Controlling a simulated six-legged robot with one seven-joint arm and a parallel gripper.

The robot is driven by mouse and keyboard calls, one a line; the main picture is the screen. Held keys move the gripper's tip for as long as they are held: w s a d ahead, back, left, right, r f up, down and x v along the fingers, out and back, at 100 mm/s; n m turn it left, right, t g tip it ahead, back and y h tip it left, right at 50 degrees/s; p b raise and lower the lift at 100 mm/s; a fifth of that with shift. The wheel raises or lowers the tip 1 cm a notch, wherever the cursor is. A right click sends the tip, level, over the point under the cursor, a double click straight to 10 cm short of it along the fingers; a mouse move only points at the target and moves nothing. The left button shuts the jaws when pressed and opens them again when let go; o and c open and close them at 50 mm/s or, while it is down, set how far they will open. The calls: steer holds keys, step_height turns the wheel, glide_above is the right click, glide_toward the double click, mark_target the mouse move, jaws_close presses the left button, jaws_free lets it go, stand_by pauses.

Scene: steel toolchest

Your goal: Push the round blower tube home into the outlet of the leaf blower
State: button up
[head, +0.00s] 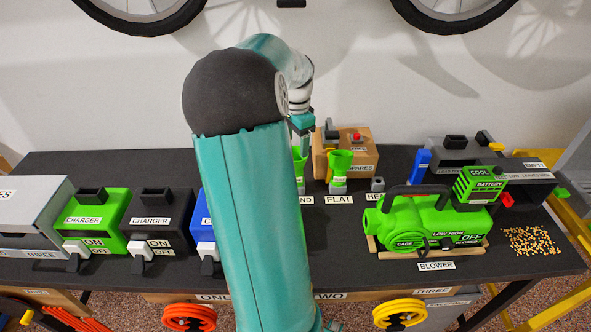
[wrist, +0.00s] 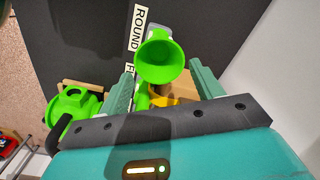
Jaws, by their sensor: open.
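The round blower tube (head: 300,163) is green with a flared mouth and stands on the bench by a label ending in "ND", partly hidden by my arm. In the wrist view its wide mouth (wrist: 160,55) faces the camera beside the ROUND label. My gripper (head: 301,124) is above it, open, and its fingers (wrist: 163,72) show on either side of the tube without visibly touching it. The green leaf blower (head: 425,218) rests at right on a tan base, its round outlet (head: 371,222) facing left. Part of it shows at left in the wrist view (wrist: 75,103).
The FLAT tube (head: 339,168) stands just right of the round one, before a cardboard SPARES box (head: 362,152). A small grey piece (head: 378,184) sits by the HE label. Chargers (head: 95,217) line the left. Spilled grain (head: 531,240) lies right of the blower.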

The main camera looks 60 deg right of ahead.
mark_target(296, 154)
step_height(296, 154, up, 3)
steer(key=shift+s+d+r, duration=0.1)
steer(key=shift+o, duration=1.4)
step_height(296, 154, down, 7)
steer(key=m, duration=0.5)
steer(key=shift+m, duration=0.3)
